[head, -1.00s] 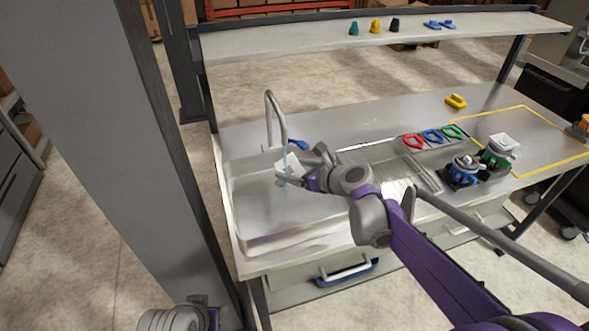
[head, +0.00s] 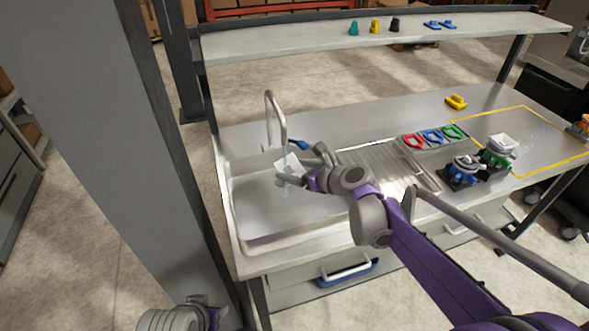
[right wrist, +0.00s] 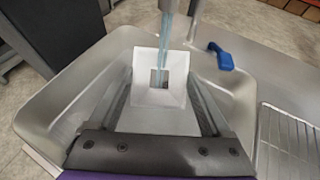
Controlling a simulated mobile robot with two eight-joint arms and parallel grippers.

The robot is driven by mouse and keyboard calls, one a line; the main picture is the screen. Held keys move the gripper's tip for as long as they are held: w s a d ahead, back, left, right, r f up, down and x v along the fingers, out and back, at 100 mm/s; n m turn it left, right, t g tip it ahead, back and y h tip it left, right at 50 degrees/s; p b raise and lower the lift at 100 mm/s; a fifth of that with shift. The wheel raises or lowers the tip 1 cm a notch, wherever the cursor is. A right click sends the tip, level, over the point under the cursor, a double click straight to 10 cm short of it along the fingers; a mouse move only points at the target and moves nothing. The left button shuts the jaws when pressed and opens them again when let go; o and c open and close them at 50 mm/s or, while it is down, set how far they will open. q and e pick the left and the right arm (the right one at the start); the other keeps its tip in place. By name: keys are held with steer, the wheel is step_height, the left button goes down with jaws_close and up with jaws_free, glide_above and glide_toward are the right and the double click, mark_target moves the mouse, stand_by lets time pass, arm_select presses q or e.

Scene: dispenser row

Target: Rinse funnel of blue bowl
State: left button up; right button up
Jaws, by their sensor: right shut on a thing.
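A white square funnel (right wrist: 159,88) with a square hole in its middle is held between the fingers of my right gripper (right wrist: 163,105) in the right wrist view. In the head view the right gripper (head: 303,182) is over the sink (head: 262,219), with the funnel (head: 285,166) at its tip. A thin bluish water stream (head: 286,178) runs from the tap (head: 275,116) down at the funnel. The blue dispenser (head: 465,168) stands on a black base at the right of the counter. A part of my left arm shows at the bottom left; its fingers cannot be made out.
A blue brush-like tool (right wrist: 221,56) lies at the sink's back rim. A drainboard (head: 375,160) is right of the sink. Red, blue and green rings (head: 433,136) sit in a tray. A green dispenser (head: 497,152) stands beside the blue one. A yellow item (head: 456,101) lies behind.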

stand_by(0.3)
arm_select(q)
steer(key=shift+w+r, duration=0.15)
steer(key=shift+r, duration=0.2)
arm_select(e)
steer(key=s+d+r, duration=0.1)
steer(key=s+d, duration=0.1)
steer(key=s, duration=0.6)
steer(key=shift+s+d+r, duration=0.25)
steer(key=shift+s+d, duration=0.05)
steer(key=shift+d, duration=0.1)
arm_select(q)
steer(key=shift+p, duration=0.3)
